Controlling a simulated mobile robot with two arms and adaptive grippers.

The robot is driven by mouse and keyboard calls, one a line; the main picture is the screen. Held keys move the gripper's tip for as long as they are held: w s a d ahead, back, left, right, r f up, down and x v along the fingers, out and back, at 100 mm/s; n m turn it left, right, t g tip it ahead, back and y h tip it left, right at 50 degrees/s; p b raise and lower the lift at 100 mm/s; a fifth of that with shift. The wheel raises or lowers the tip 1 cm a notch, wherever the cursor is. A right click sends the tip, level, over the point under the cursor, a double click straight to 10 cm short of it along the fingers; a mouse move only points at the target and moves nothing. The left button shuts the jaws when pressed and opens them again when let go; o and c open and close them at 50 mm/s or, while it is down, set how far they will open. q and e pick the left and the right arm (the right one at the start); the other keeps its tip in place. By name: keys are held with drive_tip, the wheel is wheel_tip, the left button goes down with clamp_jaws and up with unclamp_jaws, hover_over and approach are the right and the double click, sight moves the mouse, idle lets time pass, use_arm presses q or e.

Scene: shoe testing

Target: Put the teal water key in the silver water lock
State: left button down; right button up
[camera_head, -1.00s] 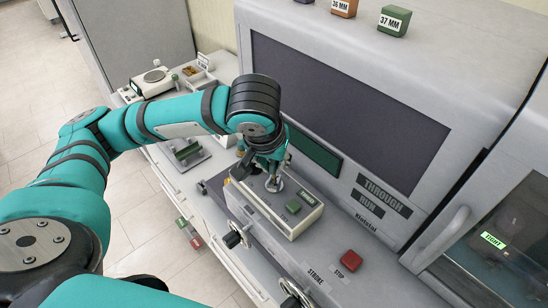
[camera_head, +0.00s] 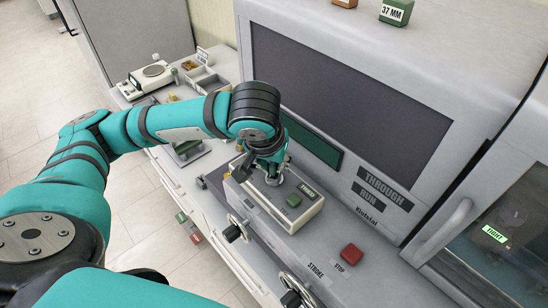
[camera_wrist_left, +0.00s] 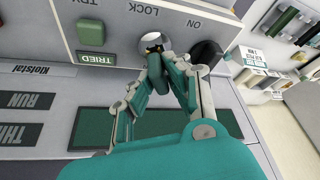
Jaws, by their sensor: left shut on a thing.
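My left gripper (camera_head: 270,170) is over the light grey box on the machine's ledge. In the left wrist view the gripper (camera_wrist_left: 162,75) is shut on the slim teal water key (camera_wrist_left: 156,68), which lies between its fingertips. The round silver water lock (camera_wrist_left: 150,42) is set in the box face by the "LOCK" lettering. The key's far end is at the lock's dark opening; I cannot tell how deep it sits. In the head view the gripper mostly hides key and lock. My right gripper is out of view.
A green button (camera_head: 294,200) and "TRIED" label (camera_wrist_left: 96,58) are beside the lock. A dark knob (camera_wrist_left: 207,52) is on its other side in the wrist view. A red stop button (camera_head: 351,254) and hand wheels stand nearby. The dark machine window (camera_head: 340,105) rises behind.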

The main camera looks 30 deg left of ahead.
use_arm(q)
drive_tip(key=shift+f, duration=0.2)
drive_tip(key=c, duration=1.2)
unclamp_jaws()
drive_tip(key=shift+r, duration=0.1)
drive_tip(key=v, duration=1.1)
drive_tip(key=shift+s+r, duration=0.1)
drive_tip(key=shift+r, duration=0.3)
